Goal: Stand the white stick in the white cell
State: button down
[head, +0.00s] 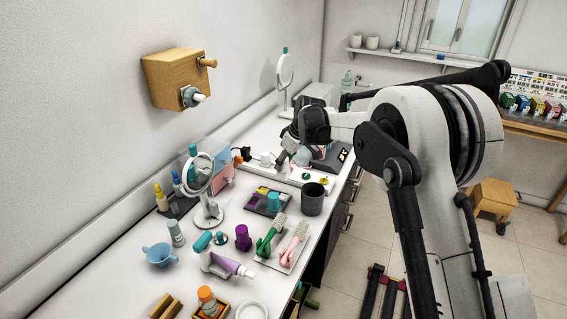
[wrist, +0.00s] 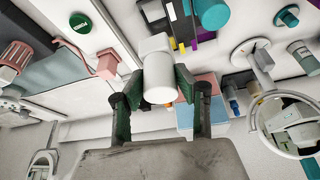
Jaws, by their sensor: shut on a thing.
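My gripper (wrist: 158,84) is shut on a white, rounded cylinder, the white stick (wrist: 158,72), whose end faces the wrist camera. In the head view my gripper (head: 283,158) is over the far part of the vanity, and the stick cannot be made out clearly there. A dark tray with coloured cells (head: 252,205) lies on the counter nearer the camera, with a teal cup (head: 273,201) on it. Its edge also shows at the top of the wrist view, beyond the stick. I cannot tell which cell is the white one.
A white strip with a green button (wrist: 80,22) lies near my gripper. A dark cup (head: 313,199) stands beside the tray. A round mirror (head: 199,173), brushes (head: 271,236) and bottles crowd the near counter. A wooden box (head: 175,77) is on the wall.

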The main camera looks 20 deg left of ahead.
aim_at(287, 179)
jog(key=shift+d+b, duration=0.1)
jog(key=shift+b, duration=0.2)
jog(key=shift+f, duration=0.25)
jog(key=shift+f+b, duration=1.8)
jog(key=shift+f, duration=0.75)
jog(key=shift+b, duration=0.5)
jog(key=shift+f+b, duration=1.3)
jog(key=shift+f, duration=0.45)
jog(key=shift+b, duration=0.4)
dwell(0.3)
jog(key=shift+f+b, duration=0.25)
jog(key=shift+b, duration=0.05)
jog(key=c, duration=1.2)
grip_release()
jog(key=shift+r, duration=0.1)
